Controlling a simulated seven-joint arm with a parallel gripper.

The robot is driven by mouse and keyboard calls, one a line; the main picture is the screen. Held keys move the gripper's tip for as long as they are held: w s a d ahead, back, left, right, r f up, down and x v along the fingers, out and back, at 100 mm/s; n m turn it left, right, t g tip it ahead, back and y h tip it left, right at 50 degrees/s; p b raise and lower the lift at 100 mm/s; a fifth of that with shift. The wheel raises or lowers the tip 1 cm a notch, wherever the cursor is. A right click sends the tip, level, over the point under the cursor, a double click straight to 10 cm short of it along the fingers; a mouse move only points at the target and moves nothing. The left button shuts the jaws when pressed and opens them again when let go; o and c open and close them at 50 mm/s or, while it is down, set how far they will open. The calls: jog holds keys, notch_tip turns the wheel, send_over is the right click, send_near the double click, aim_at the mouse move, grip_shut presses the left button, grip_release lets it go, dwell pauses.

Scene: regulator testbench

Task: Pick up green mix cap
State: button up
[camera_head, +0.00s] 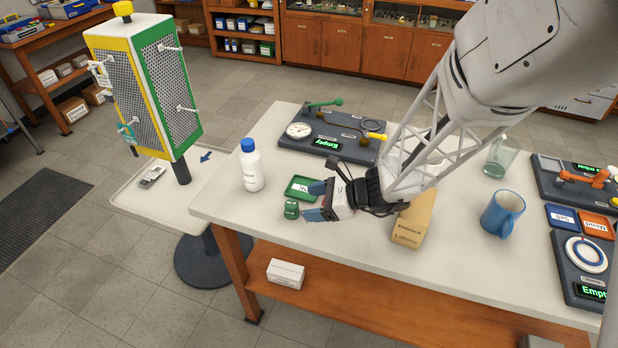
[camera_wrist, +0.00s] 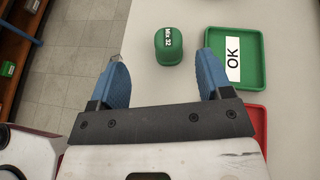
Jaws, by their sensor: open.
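The green mix cap (camera_head: 291,209) stands on the white table near its left front edge. In the wrist view the cap (camera_wrist: 168,46) is a small green block with a white label on its side. My gripper (camera_head: 312,202) is open, with its two blue fingers spread beside the cap. In the wrist view my gripper (camera_wrist: 164,72) shows nothing between its fingers. The cap lies just ahead of the fingertips, between their lines and nearer the right one. I cannot tell the height of the fingers above the table.
A green tray marked OK (camera_wrist: 250,78) lies right of the cap, close to the right finger. A red tray (camera_wrist: 256,112) is partly hidden below it. A white bottle with a blue lid (camera_head: 251,168) stands behind. A cardboard box (camera_head: 413,220) and blue mug (camera_head: 502,214) stand right.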

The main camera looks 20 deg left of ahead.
aim_at(299, 204)
jog(key=shift+w+a+f+m+y, duration=0.15)
jog(key=shift+a+f+m, duration=0.15)
jog(key=shift+a+f, duration=0.15)
jog(key=shift+w+a+f+m+y, duration=0.15)
jog(key=shift+a+f+m, duration=0.15)
jog(key=shift+a+f, duration=0.15)
jog(key=shift+x, duration=2.4)
jog(key=c, duration=1)
jog(key=shift+r, duration=0.1)
